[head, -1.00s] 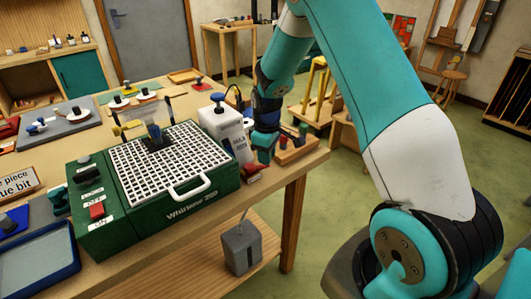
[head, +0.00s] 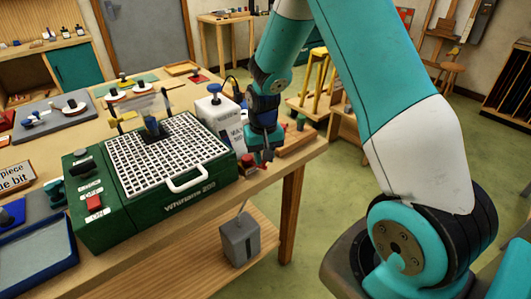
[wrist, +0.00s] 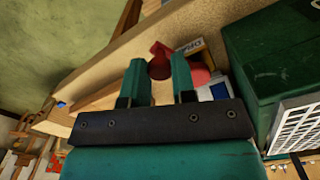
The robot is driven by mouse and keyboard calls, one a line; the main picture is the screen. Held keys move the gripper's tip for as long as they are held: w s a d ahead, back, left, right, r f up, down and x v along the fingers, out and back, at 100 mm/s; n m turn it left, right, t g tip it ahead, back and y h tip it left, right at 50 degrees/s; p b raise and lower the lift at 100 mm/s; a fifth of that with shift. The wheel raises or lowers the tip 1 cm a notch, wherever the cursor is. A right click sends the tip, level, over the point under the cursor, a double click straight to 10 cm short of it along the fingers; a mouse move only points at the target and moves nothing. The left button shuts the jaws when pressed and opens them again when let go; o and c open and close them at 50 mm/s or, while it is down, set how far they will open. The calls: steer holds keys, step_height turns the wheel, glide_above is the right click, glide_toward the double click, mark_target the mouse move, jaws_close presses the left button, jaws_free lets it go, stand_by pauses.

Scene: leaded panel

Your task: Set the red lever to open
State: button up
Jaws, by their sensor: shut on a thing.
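The red lever (head: 249,161) is at the right front edge of the workbench, beside the green machine. In the wrist view, the red lever (wrist: 160,67) shows between my two teal fingertips, with a pointed red part beyond them. My gripper (head: 262,153) is down at the lever and shut on it; it also shows in the wrist view (wrist: 161,75). A small pale label (wrist: 191,47) with dark lettering lies beside the lever, too small to read surely. The fingers partly hide the lever.
The green machine (head: 190,207) with a white grid top stands close to the left of my gripper. A white bottle (head: 216,117) with a blue top stands behind. A wooden block (head: 297,141) lies to the right.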

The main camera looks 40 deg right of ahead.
steer(key=shift+s+a+m, duration=0.1)
steer(key=shift+a+m, duration=0.3)
steer(key=shift+m, duration=0.4)
steer(key=o, duration=0.9)
step_height(320, 180, up, 18)
steer(key=shift+f+b, duration=0.25)
steer(key=shift+b, duration=0.65)
